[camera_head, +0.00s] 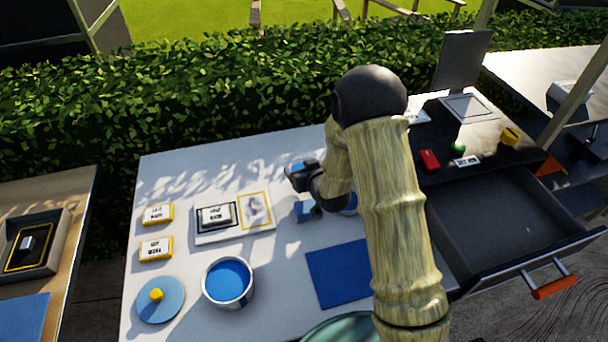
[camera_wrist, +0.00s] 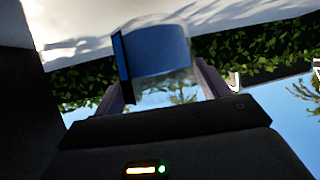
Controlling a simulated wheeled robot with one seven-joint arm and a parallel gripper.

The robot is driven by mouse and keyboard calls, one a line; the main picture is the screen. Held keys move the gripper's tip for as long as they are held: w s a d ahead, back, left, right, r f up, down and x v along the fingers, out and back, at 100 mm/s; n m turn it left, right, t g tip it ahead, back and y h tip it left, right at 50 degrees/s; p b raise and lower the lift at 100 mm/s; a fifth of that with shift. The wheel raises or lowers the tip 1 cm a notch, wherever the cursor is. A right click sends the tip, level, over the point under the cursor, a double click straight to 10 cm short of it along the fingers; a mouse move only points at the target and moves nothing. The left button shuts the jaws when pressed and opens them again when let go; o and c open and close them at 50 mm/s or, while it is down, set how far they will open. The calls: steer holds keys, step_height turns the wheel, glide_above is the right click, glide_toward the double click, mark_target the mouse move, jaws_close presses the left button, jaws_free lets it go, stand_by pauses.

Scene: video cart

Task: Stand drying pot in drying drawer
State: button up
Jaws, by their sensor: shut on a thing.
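My gripper (camera_wrist: 160,86) is shut on a clear round pot with blue contents (camera_wrist: 160,52), which I take to be the drying pot. A finger shows on each side of it, and a dark blue flat piece stands at its left edge. In the head view my arm hides most of the gripper; a bit of blue (camera_head: 350,203) shows beside the arm, probably the pot. The drying drawer (camera_head: 478,258) is pulled open at the right, dark inside and empty where visible, with an orange handle. The gripper is left of the drawer, over the white table.
The white table (camera_head: 180,245) holds a white tub of blue stuff (camera_head: 228,282), a round blue lid (camera_head: 160,298) with a yellow knob, yellow-edged cards (camera_head: 157,214) and a blue mat (camera_head: 338,273). Above the drawer, a dark top bears a red item (camera_head: 429,160) and a screen (camera_head: 463,60).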

steer(key=shift+f, duration=1.35)
steer(key=shift+f, duration=0.1)
steer(key=shift+f, duration=0.1)
steer(key=o, duration=1.2)
steer(key=shift+w+d, duration=0.1)
steer(key=b+v, duration=0.1)
steer(key=v, duration=1.1)
